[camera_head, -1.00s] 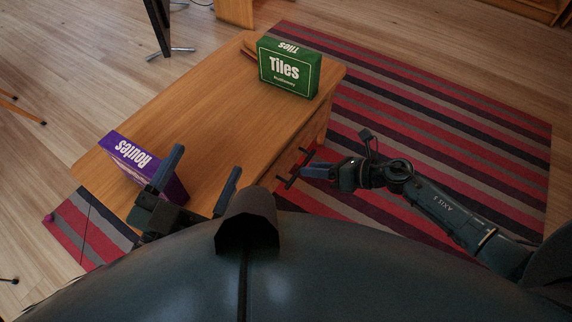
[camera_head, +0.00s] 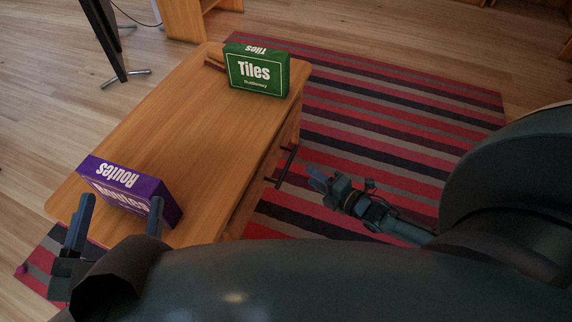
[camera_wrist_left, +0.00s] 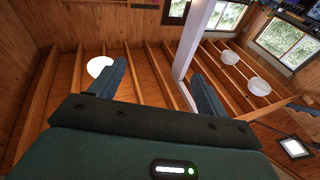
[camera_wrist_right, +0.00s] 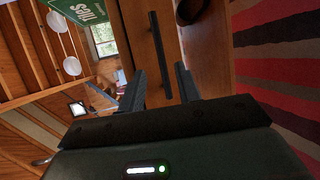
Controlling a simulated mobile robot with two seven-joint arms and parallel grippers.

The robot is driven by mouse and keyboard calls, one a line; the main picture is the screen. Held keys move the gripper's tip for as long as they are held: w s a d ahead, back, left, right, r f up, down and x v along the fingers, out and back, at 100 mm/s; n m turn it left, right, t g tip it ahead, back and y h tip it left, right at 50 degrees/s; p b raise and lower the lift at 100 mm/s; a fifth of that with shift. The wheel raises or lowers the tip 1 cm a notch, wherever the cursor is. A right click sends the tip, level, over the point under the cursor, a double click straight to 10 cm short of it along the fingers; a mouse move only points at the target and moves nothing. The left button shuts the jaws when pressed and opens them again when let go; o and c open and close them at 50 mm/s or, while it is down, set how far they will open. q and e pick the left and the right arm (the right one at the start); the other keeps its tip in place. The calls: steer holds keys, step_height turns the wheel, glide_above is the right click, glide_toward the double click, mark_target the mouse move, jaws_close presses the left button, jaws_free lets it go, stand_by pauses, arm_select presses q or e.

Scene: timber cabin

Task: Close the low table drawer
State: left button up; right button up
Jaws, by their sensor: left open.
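The low table (camera_head: 150,120) is wooden and runs diagonally across the left half of the head view. Its drawer side faces right. The dark bar handle (camera_head: 286,167) stands out from that side, and it also shows in the right wrist view (camera_wrist_right: 160,55) on a wooden drawer front (camera_wrist_right: 140,40). How far out the drawer stands is hard to tell. My right gripper (camera_head: 312,177) is just right of the handle, apart from it, with its fingers pointing at it. In its wrist view the fingers are spread and empty. My left gripper (camera_head: 120,200) is open and empty by the table's near end.
A green Tiles box (camera_head: 256,73) stands on the table's far end. A purple Routes box (camera_head: 128,188) is at the near end, close to my left gripper. A striped rug (camera_head: 400,125) lies right of the table. A dark metal stand (camera_head: 105,40) is at the upper left.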

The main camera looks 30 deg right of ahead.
mark_target(289, 162)
arm_select(q)
steer(key=shift+w+a+r+m+t+h+b, duration=0.1)
steer(key=shift+w+r+m+t+h+b, duration=0.2)
steer(key=shift+r+m+h+b, duration=0.5)
steer(key=shift+w+a+r+m+t+h+b, duration=0.1)
steer(key=shift+r+m+t+h+b, duration=0.45)
steer(key=shift+r, duration=0.5)
steer(key=shift+w+r+m+t+h+b, duration=0.15)
steer(key=shift+r+m+t+h+b, duration=0.1)
steer(key=shift+r+m+h+b, duration=0.55)
arm_select(e)
steer(key=shift+x, duration=5.15)
arm_select(q)
steer(key=shift+r, duration=0.1)
arm_select(e)
steer(key=shift+a, duration=0.1)
jaws_close()
